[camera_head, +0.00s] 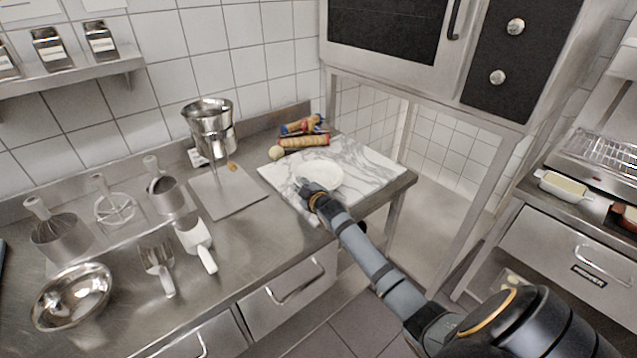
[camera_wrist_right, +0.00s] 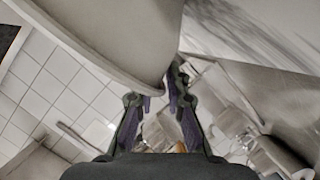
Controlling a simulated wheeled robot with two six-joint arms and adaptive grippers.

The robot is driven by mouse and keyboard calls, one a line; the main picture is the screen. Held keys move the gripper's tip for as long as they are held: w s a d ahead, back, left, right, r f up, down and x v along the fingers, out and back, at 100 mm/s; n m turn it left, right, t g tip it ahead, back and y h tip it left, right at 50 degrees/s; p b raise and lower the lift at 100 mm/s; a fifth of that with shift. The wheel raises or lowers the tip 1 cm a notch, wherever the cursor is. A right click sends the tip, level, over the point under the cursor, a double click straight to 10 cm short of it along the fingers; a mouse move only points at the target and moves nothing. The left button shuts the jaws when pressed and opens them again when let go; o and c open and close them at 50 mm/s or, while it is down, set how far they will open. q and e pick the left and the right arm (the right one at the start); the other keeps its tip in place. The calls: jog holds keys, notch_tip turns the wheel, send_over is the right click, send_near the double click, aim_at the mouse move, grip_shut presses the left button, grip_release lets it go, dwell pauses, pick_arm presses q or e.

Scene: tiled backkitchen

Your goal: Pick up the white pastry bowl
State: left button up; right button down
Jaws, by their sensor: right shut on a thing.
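The white pastry bowl (camera_head: 325,174) is on or just above the white marble board (camera_head: 373,161) at the right end of the steel counter. My right gripper (camera_head: 305,187) is at the bowl's near left rim in the head view. In the right wrist view the bowl (camera_wrist_right: 110,35) fills the upper left, and its rim runs between the fingers of my right gripper (camera_wrist_right: 165,95), which are shut on it. I cannot tell whether the bowl is clear of the board. My left gripper is not in view.
To the left are a steel funnel (camera_head: 211,127), a grey tray (camera_head: 229,190), several utensils and a steel bowl (camera_head: 72,296). An oven (camera_head: 400,35) stands above right. The board's right part is bare.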

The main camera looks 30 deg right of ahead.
jog(key=shift+r, duration=0.1)
dwell(0.4)
jog(key=shift+r, duration=0.2)
notch_tip(320, 180, up, 2)
jog(key=shift+r, duration=0.15)
jog(key=s+r+p, duration=0.3)
jog(key=s+r, duration=0.7)
jog(key=s, duration=0.4)
